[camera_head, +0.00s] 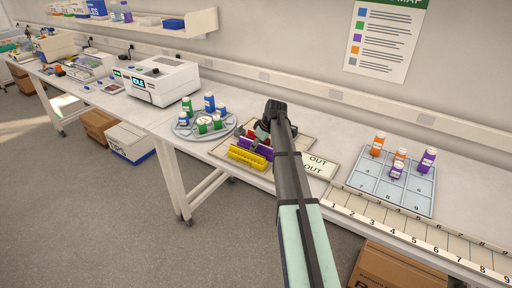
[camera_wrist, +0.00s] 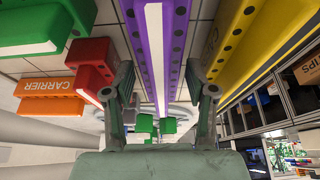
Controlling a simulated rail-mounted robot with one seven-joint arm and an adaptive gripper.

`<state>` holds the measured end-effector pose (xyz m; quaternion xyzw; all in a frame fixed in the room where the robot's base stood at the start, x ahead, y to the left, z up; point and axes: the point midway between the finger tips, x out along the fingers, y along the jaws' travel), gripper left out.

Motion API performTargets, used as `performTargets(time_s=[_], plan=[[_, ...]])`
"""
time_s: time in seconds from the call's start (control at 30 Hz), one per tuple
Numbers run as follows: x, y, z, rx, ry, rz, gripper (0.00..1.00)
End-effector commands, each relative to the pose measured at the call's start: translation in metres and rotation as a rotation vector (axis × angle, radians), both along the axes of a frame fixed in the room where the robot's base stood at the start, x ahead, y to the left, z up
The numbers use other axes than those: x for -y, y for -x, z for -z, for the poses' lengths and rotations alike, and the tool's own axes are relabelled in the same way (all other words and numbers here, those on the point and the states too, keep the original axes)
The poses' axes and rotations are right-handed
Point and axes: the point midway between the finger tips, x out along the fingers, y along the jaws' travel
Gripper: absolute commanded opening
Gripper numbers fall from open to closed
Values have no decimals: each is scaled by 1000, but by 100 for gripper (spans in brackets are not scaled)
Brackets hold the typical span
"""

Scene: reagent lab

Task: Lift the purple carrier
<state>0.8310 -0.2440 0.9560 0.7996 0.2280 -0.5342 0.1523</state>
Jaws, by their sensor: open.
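The purple carrier (camera_head: 262,154) lies on a beige mat (camera_head: 219,152) on the bench in the head view, partly hidden by my arm. In the wrist view the purple carrier (camera_wrist: 181,32) is a long bar with a pale strip and a row of dark holes, running between my fingers. My gripper (camera_wrist: 160,108) is open, with one finger on each side of the purple carrier. I cannot tell whether either finger touches it.
A yellow carrier (camera_head: 247,158) lies in front of the purple one. Red (camera_wrist: 90,62), orange (camera_wrist: 50,106) and green (camera_wrist: 50,22) carriers show in the wrist view. A round rack (camera_head: 181,131) with bottles stands left; a numbered tray (camera_head: 410,207) stands right. An OUT card (camera_head: 318,163) lies beside the mat.

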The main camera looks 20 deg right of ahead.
Motion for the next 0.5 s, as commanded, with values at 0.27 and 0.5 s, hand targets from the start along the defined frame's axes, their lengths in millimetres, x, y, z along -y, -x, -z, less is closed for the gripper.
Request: performTargets(time_s=[0.27,0.5], plan=[[-3,-4,12,0,0,0,56],[-3,-4,12,0,0,0,3]])
